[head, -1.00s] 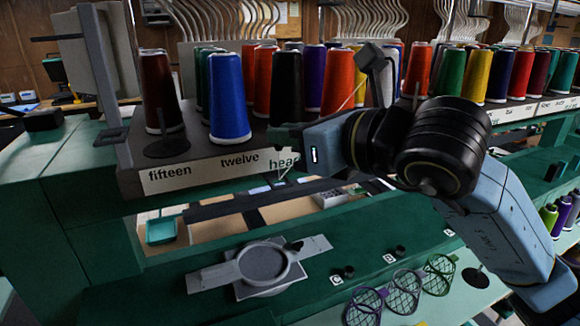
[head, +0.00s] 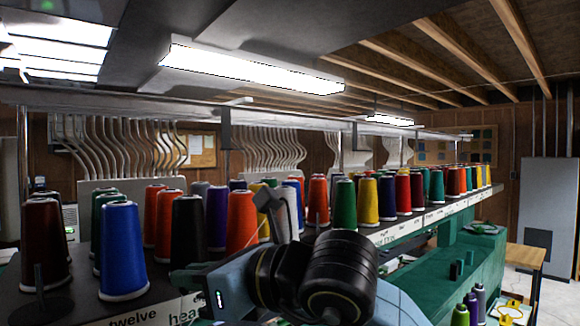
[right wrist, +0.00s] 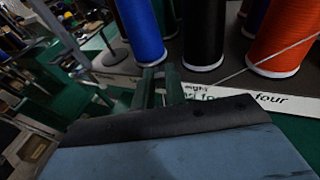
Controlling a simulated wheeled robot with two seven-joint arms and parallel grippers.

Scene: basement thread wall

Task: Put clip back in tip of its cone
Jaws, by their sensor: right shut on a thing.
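My right gripper (head: 185,282) is at the front of the cone shelf, before the black cone (head: 188,245). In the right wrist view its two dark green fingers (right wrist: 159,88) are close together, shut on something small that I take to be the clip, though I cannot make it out. The fingers point toward the gap between the blue cone (right wrist: 140,30) and the black cone (right wrist: 203,35). The blue cone also shows in the head view (head: 122,252). An orange-red cone (right wrist: 280,40) stands at right, with a thin pale thread across it. My left gripper is out of view.
Several rows of upright cones fill the shelf, with a lettered front strip (right wrist: 225,93). A dark red cone (head: 45,245) stands at far left. A rail (head: 350,126) runs overhead, with curved white tubes (head: 120,145) behind. Open room lies above the cone tips.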

